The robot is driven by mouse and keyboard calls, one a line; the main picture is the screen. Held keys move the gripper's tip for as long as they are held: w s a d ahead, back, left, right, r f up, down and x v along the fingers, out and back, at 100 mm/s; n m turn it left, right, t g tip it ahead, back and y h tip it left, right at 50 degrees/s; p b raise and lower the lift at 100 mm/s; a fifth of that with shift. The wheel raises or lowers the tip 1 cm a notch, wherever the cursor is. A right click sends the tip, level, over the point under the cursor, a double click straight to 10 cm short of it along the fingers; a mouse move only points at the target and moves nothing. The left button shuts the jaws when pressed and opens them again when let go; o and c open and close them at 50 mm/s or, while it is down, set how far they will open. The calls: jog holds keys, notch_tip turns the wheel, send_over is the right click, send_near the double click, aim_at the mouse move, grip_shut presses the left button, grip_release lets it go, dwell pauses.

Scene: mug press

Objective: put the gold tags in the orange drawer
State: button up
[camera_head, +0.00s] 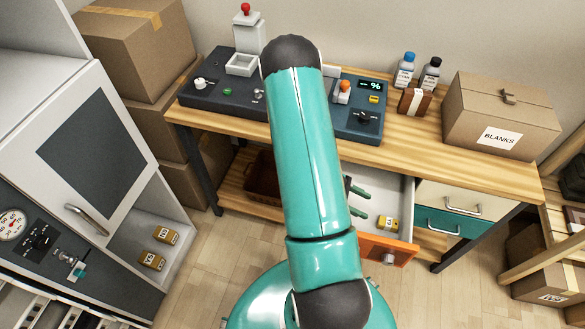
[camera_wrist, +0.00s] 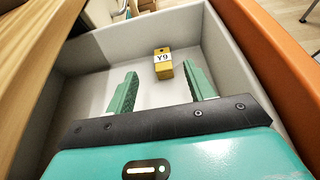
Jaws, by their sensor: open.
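The orange drawer (camera_head: 404,248) stands pulled open under the wooden bench; its pale inside fills much of the wrist view, with its orange front (camera_wrist: 275,65) on the right. One gold tag (camera_head: 388,222) lies on the drawer floor and shows its label Y9 in the wrist view (camera_wrist: 163,64). My gripper (camera_head: 361,202) is open and empty over the drawer, its green fingers (camera_wrist: 160,72) spread either side of the tag's line but apart from it. Two more gold tags, one upper (camera_head: 165,235) and one lower (camera_head: 151,260), sit on the open shelf of the grey cabinet at left.
The grey cabinet (camera_head: 95,150) has a handled door above that shelf. A cream drawer (camera_head: 450,199) and a teal drawer (camera_head: 450,225) beside the orange one are shut. The bench top (camera_head: 420,140) carries a press, control panel, bottles and a BLANKS box (camera_head: 500,110).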

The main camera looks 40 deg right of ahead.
jog(key=w+a+r+m+t+y, duration=0.1)
jog(key=w+a+r+m+t, duration=0.25)
jog(key=w+a+r, duration=0.5)
jog(key=w+a+r+m+t+y, duration=0.2)
jog(key=w+a+r+t, duration=0.35)
jog(key=r, duration=0.65)
jog(key=s+a+r+t+y, duration=0.1)
jog(key=a+r+t+y, duration=0.3)
jog(key=a+r, duration=1.2)
jog(key=a+t, duration=0.3)
jog(key=t, duration=0.1)
jog(key=shift+s+a+r+m, duration=0.15)
jog(key=shift+s+r+m, duration=0.1)
jog(key=shift+r+m, duration=0.1)
